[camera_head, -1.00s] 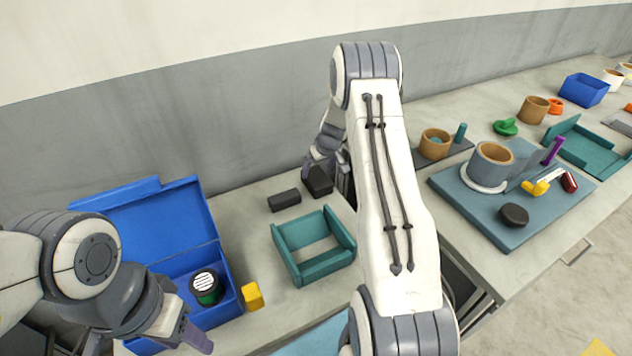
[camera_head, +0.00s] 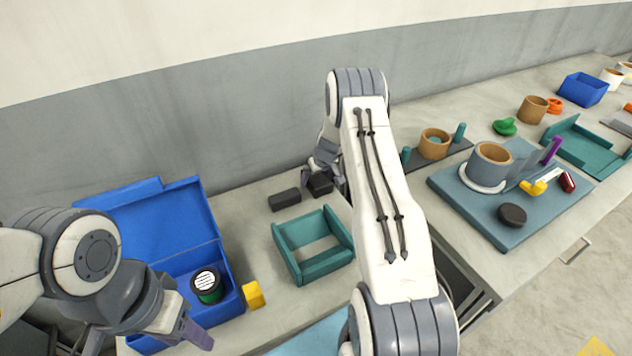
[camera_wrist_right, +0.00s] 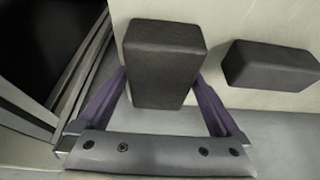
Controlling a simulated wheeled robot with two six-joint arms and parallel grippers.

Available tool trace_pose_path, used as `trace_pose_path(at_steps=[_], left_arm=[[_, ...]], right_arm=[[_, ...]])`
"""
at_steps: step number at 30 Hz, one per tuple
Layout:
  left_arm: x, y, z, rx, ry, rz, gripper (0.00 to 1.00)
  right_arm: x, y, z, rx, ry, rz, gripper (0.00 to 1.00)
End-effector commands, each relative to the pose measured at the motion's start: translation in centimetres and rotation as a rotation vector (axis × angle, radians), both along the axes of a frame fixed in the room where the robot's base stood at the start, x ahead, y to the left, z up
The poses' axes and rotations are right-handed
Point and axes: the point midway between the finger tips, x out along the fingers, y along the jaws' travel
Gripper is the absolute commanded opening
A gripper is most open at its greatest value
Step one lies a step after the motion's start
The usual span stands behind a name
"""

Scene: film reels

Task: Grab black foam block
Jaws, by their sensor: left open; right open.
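Two dark foam blocks lie near the back of the table. One black block (camera_head: 321,184) is at the right gripper; it also shows in the right wrist view (camera_wrist_right: 163,62), lying between the two purple fingers. The second black block (camera_head: 285,200) lies just to the left of it in the head view and shows at the right of the wrist view (camera_wrist_right: 270,65). My right gripper (camera_wrist_right: 163,98) is open, with a finger on either side of the first block's near end. I cannot tell whether the fingers touch it. My left gripper (camera_head: 187,333) is open and empty by the blue case.
A teal open frame (camera_head: 314,245) sits in front of the blocks. An open blue case (camera_head: 222,262) holds a dark green reel (camera_head: 208,286), with a yellow block (camera_head: 253,295) beside it. The table's edge and a dark gap lie beside the right gripper.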

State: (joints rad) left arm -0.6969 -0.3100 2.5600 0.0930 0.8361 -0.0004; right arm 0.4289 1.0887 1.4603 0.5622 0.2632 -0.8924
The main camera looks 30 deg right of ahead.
Motion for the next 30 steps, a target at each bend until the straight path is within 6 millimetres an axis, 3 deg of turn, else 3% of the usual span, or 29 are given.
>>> trace_pose_path(at_steps=[27,28,30], left_arm=[[0.0,0.0,-0.98,0.0,0.0,0.0,0.5],[0.0,0.0,-0.98,0.0,0.0,0.0,0.5],[0.0,0.0,-0.98,0.0,0.0,0.0,0.5]], right_arm=[[-0.02,0.0,-0.44,0.0,0.0,-0.001,1.0],[-0.02,0.0,-0.44,0.0,0.0,-0.001,0.92],[-0.02,0.0,-0.44,0.0,0.0,-0.001,0.66]])
